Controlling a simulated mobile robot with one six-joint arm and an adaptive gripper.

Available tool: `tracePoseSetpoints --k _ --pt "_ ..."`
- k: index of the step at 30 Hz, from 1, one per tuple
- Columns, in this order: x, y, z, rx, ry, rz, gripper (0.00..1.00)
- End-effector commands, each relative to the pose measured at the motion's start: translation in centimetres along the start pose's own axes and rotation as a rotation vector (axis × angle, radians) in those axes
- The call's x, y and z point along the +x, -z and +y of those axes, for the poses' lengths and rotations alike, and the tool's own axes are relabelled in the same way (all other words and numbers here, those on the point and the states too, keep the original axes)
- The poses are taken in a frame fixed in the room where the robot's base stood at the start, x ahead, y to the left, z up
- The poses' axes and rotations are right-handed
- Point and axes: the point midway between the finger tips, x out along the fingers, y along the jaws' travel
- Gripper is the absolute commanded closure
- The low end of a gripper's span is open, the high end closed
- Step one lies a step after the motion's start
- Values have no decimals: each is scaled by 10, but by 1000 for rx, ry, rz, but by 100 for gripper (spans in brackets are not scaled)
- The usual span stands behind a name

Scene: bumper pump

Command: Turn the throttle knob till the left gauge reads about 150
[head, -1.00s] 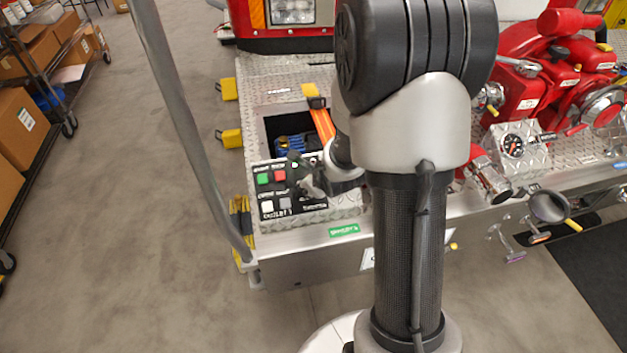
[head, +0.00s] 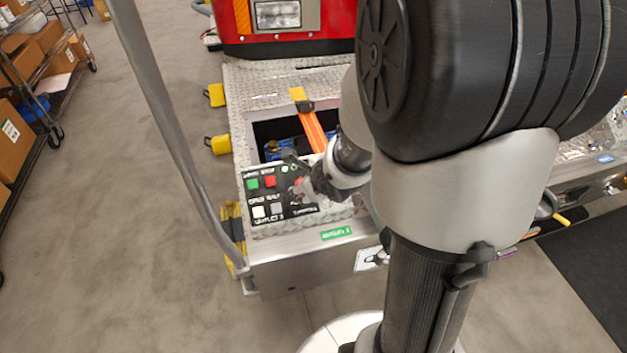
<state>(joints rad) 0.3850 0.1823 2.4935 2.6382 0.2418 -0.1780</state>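My gripper (head: 297,179) is over the right part of this panel, partly hidden by my own wrist. A small reddish patch shows by the fingers, but I cannot tell whether it is the throttle knob. The fingers are too small and dark to tell whether they are open, shut or touching anything. No gauge is visible; my arm covers the middle and right of the bumper.
An open bay (head: 272,134) with blue items and an orange strap (head: 313,131) lies just behind the panel. A grey upright pole (head: 165,115) stands left of it. Yellow blocks (head: 216,94) stick out on the left side.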

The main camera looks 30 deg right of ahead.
Motion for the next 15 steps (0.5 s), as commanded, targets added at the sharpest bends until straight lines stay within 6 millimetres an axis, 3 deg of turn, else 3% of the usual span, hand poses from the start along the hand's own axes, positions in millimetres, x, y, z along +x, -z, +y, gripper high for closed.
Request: tracePoseSetpoints --k 3,15 --pt "-22 -1 -1 -2 5 -4 44" --pt "-41 0 0 0 0 0 44"
